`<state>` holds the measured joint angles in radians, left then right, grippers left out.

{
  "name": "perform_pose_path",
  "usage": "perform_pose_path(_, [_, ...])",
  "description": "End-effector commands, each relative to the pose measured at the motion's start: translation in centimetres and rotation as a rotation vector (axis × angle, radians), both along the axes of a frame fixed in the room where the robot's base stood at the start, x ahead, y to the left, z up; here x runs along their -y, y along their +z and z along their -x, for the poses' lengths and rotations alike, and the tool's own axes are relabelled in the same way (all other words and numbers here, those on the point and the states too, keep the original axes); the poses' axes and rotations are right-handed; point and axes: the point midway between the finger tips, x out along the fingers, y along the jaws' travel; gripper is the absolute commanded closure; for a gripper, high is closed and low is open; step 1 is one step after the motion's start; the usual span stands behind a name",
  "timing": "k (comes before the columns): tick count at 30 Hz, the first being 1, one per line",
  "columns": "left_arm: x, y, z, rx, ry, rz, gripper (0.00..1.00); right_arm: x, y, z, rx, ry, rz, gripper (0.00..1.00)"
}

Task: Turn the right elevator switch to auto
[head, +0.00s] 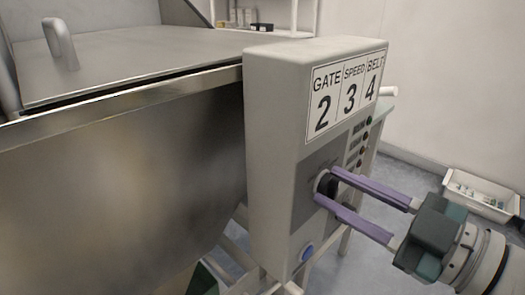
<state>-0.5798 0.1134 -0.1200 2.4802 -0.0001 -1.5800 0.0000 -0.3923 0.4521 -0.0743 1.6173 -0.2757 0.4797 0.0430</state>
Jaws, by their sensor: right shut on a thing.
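A grey control box (275,130) stands in the middle of the head view, with a label panel (346,95) reading GATE 2, SPEED 3, BELT 4. A black rotary switch (327,186) sits on a dark plate on its front face. My right gripper (325,189) comes in from the right, its purple fingers shut on the black switch. The fingers partly cover the switch, so its setting cannot be read. My left gripper is not in view.
A large metal hopper (120,190) with a handled lid (130,65) fills the left. A blue button (307,252) is low on the box. A white bin (480,194) with small items is on the floor at right. Shelves stand at the back.

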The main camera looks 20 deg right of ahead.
Motion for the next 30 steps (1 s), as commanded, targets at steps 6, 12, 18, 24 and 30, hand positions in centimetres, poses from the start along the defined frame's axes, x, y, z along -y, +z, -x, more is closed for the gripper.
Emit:
perform_pose_path(6, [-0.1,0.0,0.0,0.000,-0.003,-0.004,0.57,0.0,0.0,0.0,0.001,0.001,-0.002,0.42])
perform_pose_path(12, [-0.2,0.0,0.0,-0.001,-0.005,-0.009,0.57,0.0,0.0,0.0,0.000,0.001,-0.001,0.33])
perform_pose_path(18, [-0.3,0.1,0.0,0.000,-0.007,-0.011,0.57,0.2,0.0,0.5,-0.002,-0.001,-0.002,0.33])
perform_pose_path(24, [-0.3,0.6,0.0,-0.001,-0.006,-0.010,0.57,1.5,-0.1,3.8,-0.007,-0.001,0.001,0.33])
perform_pose_path(30, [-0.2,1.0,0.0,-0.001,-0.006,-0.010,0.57,3.0,0.0,7.3,-0.004,-0.001,0.001,0.33])
